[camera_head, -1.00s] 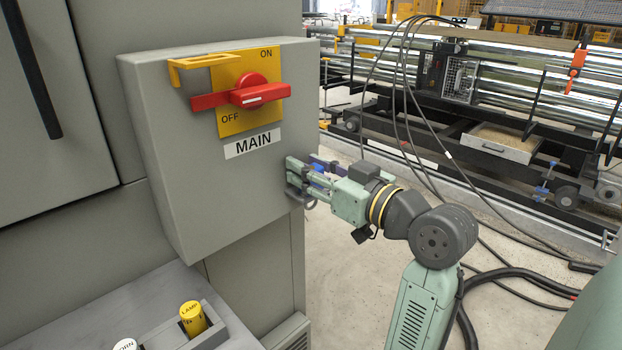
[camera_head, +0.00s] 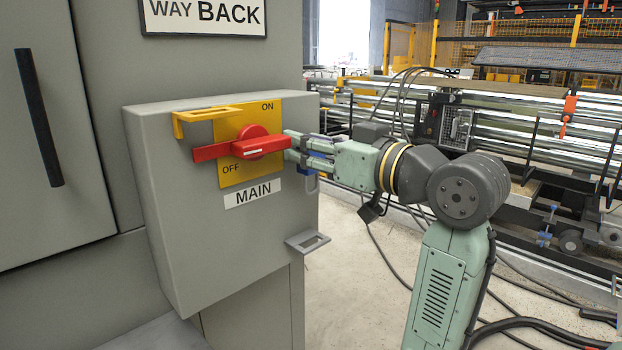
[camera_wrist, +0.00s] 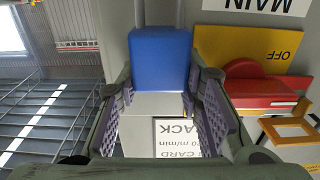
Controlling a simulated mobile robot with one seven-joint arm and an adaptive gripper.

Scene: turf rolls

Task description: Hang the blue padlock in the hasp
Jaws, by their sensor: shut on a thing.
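The blue padlock (camera_wrist: 160,58) sits between the two fingers of my gripper (camera_wrist: 158,100) in the wrist view, its grey shackle reaching toward the top of that upside-down picture. In the head view my gripper (camera_head: 304,150) is beside the right edge of the grey switch box, shut on the padlock (camera_head: 319,160), mostly hidden by the fingers. The shackle hangs below them. The yellow hasp (camera_head: 207,115) is a slotted bracket at the upper left of the red handle. It also shows in the wrist view (camera_wrist: 287,133), apart from the padlock.
The red rotary handle (camera_head: 242,148) lies across its yellow plate (camera_head: 265,110), close left of my gripper. Right of the box is open floor, with machinery behind.

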